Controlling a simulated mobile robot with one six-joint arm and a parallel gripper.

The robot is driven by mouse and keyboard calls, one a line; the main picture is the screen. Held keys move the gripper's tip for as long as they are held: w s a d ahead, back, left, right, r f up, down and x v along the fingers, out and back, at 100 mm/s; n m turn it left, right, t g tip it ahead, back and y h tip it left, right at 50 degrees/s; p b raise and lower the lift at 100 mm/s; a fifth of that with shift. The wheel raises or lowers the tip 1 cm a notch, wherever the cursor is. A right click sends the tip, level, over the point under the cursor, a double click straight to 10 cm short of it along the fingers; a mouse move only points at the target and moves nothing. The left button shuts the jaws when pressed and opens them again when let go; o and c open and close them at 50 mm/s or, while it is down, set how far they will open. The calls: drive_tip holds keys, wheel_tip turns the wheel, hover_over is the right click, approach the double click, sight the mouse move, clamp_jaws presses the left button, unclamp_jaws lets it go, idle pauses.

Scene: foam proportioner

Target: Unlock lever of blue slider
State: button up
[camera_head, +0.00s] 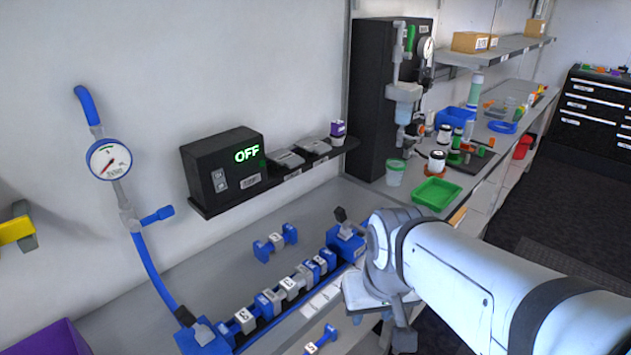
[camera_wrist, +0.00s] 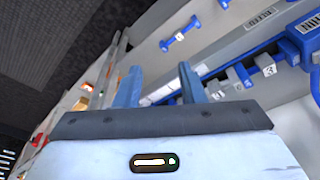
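A blue block with a dark lever (camera_head: 341,216) sits at the right end of a rail on the bench. I take this block to be the blue slider (camera_head: 345,243); its lever points up and leans left. A second blue block (camera_head: 201,338), joined to a blue hose, is at the rail's near left end. Numbered grey and blue pieces (camera_head: 287,286) line the rail between them. In the wrist view, my gripper (camera_wrist: 158,77) has two blue-grey fingers apart with nothing held. It is beside the rail's right end, its fingers mostly hidden by my arm in the head view.
A loose blue-and-grey piece (camera_head: 275,241) lies behind the rail and another (camera_head: 321,338) in front. A black box reading OFF (camera_head: 222,167) stands on a wall shelf. A gauge (camera_head: 109,159) is at left. A green tray (camera_head: 436,194) is beyond my arm.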

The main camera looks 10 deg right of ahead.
drive_tip(key=shift+o, duration=0.4)
drive_tip(key=shift+s+a, duration=0.1)
drive_tip(key=shift+a, duration=0.1)
drive_tip(key=shift+o, duration=0.2)
drive_tip(key=shift+w+r, duration=0.2)
drive_tip(key=shift+w, duration=0.05)
wheel_tip(320, 180, up, 5)
drive_tip(key=m+g+p, duration=0.3)
drive_tip(key=m+p, duration=0.3)
drive_tip(key=m, duration=0.4)
hover_over(341, 208)
drive_tip(key=shift+s+r, duration=0.2)
drive_tip(key=shift+s, duration=0.25)
drive_tip(key=shift+w+f, duration=0.1)
drive_tip(key=shift+w, duration=0.25)
drive_tip(key=shift+w+f+m, duration=0.15)
drive_tip(key=shift+f+m, duration=0.1)
drive_tip(key=shift+m, duration=0.05)
wheel_tip(341, 208, down, 7)
drive_tip(key=shift+f+p, duration=0.2)
drive_tip(key=shift+p, duration=0.15)
drive_tip(key=shift+c, duration=0.5)
